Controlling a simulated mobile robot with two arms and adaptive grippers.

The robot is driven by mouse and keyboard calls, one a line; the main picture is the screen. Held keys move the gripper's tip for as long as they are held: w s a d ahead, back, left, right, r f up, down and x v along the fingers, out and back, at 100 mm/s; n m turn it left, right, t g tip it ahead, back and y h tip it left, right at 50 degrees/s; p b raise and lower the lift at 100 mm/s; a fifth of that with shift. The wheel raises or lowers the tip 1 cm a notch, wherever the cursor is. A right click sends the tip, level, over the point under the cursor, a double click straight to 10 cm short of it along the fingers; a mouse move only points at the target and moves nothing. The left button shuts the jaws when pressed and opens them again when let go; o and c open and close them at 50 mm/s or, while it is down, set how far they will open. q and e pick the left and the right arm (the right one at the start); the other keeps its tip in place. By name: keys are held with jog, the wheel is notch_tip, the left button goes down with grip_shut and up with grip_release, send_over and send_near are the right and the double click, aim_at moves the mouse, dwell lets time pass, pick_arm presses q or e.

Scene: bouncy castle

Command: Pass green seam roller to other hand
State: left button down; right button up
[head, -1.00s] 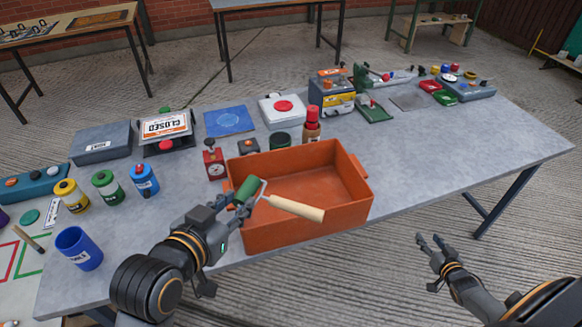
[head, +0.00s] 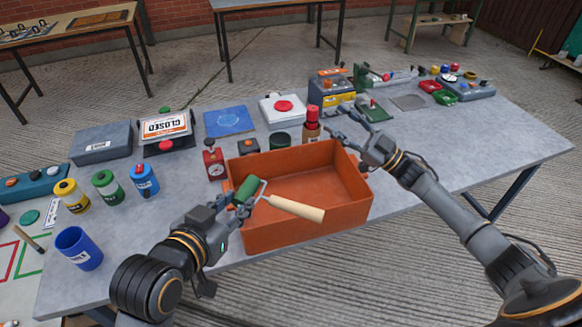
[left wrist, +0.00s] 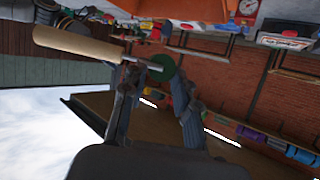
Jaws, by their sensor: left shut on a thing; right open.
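The green seam roller (head: 246,190) has a green roller head, a thin metal bracket and a pale wooden handle (head: 296,208). My left gripper (head: 238,207) is shut on its green head, and the handle points right over the front part of the orange crate. In the left wrist view the seam roller's handle (left wrist: 78,45) extends to the left, and the green head sits between the fingers of my left gripper (left wrist: 158,85). My right gripper (head: 343,126) is open and empty above the back right corner of the crate, apart from the seam roller.
The open orange crate (head: 355,205) stands at the table's front edge. A red-capped bottle (head: 312,125) stands behind it, close to my right gripper. Paint pots (head: 106,187) and a blue cup (head: 78,248) stand left.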

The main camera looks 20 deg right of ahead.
jog(key=s+a+r+n+g+y, duration=0.2)
jog(key=s+a+r+n+g, duration=0.35)
jog(key=a+n+g, duration=0.4)
jog(key=s+a+r+n+g+y, duration=0.2)
jog(key=s+a+r+n+g, duration=0.35)
jog(key=a+n+g, duration=0.45)
jog(key=n+t+h, duration=0.7)
jog(key=n+h, duration=0.6)
jog(key=h, duration=0.5)
send_near(271, 200)
jog(key=x, duration=0.9)
jog(key=shift+w+f, duration=0.1)
jog(key=shift+f, duration=0.05)
